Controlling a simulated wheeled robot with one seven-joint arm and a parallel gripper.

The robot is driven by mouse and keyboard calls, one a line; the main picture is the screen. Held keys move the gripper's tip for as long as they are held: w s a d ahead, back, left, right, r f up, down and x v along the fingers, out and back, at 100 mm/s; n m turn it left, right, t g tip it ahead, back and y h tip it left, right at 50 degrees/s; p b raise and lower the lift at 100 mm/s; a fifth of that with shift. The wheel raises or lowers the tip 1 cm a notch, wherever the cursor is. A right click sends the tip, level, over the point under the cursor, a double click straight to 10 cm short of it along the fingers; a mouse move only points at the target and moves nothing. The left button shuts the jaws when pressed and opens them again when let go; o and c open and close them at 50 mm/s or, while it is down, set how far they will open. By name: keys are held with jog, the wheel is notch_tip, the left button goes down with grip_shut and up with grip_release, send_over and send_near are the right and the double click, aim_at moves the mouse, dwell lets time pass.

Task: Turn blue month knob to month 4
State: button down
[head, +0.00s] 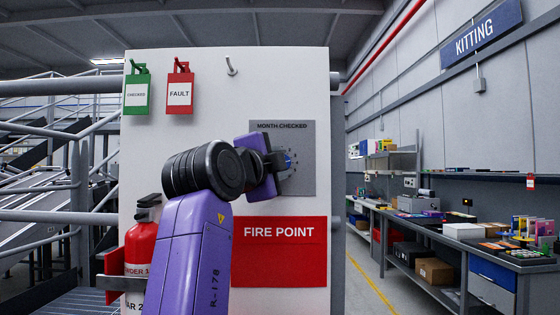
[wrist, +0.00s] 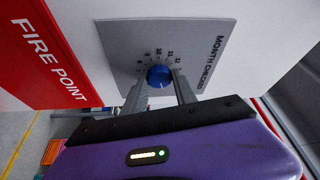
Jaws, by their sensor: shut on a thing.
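The blue month knob (wrist: 159,76) sits on the grey "MONTH CHECKED" plate (wrist: 205,45), which is fixed to a white panel. In the wrist view the numbers 10, 11 and 12 show around the knob's upper side; the lower numbers are hidden. My gripper (wrist: 160,85) is shut on the knob, with one finger on each side. In the head view the plate (head: 305,165) is at the panel's right, and my gripper (head: 280,162) reaches it from the left. The knob is mostly hidden there. I cannot tell which month it points to.
A green "CHECKED" tag (head: 137,92) and a red "FAULT" tag (head: 180,92) hang at the panel's top left, beside an empty hook (head: 231,66). A red extinguisher (head: 140,245) stands lower left. A red "FIRE POINT" sign (head: 280,262) is below. Workbenches (head: 440,240) line the right.

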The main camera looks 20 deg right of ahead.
jog(key=shift+r+m+g+p, duration=0.1)
jog(key=shift+m+g+p, duration=0.35)
jog(key=shift+m, duration=0.75)
jog(key=c, duration=1)
grip_release()
jog(key=shift+y, duration=0.3)
jog(key=v, duration=0.7)
jog(key=shift+s+a+b, duration=0.3)
